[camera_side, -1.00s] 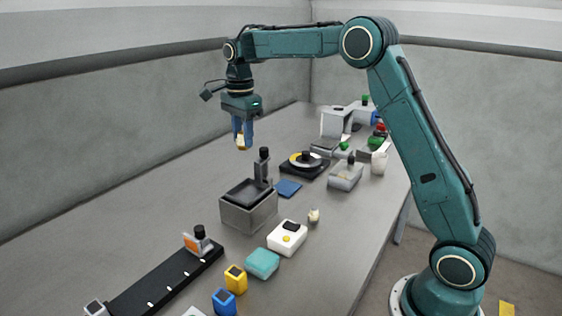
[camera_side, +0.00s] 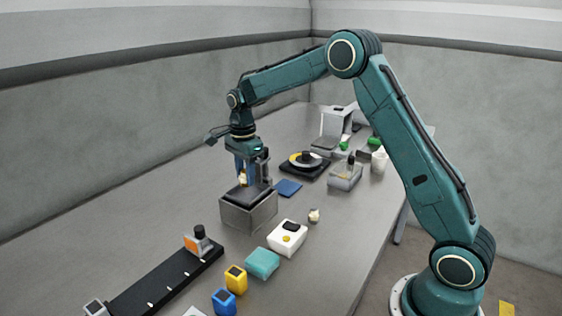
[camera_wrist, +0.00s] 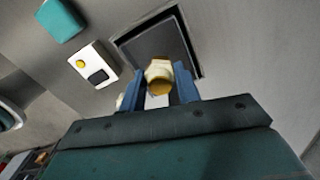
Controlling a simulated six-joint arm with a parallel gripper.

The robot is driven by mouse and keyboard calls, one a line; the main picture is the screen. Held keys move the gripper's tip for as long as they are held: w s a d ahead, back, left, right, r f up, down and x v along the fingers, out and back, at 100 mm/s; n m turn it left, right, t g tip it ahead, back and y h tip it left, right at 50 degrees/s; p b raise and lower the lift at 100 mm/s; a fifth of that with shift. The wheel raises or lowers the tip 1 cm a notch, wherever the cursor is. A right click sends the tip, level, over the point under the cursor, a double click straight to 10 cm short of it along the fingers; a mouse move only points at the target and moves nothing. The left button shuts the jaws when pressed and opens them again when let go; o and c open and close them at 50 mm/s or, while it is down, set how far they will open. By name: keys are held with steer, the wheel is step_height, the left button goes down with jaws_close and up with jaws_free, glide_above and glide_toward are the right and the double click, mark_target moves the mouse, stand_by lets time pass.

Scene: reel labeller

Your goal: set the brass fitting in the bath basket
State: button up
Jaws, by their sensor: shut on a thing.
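My gripper (camera_side: 243,179) points down over the grey open-topped box with a dark inside (camera_side: 248,215), which looks like the bath. Its blue fingers are shut on the brass fitting (camera_side: 242,180), a small cream and brass-coloured piece. In the wrist view the fitting (camera_wrist: 159,76) sits between the blue fingers, with the dark opening of the bath (camera_wrist: 153,42) behind it. The fitting appears at or just above the box's top; I cannot tell if it touches anything. A separate basket cannot be made out inside the dark opening. A dark post behind the box is partly hidden by my gripper.
A white box with a yellow button (camera_side: 287,238) and a teal block (camera_side: 262,263) stand in front of the bath. A blue pad (camera_side: 288,188) and a black turntable (camera_side: 305,165) lie behind it. A black rail (camera_side: 165,281) is at front left. The left of the table is clear.

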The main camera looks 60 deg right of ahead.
steer(key=shift+f, duration=1.75)
steer(key=shift+f, duration=0.15)
steer(key=o, duration=0.7)
step_height(320, 180, up, 12)
steer(key=shift+f, duration=0.25)
steer(key=shift+r, duration=0.4)
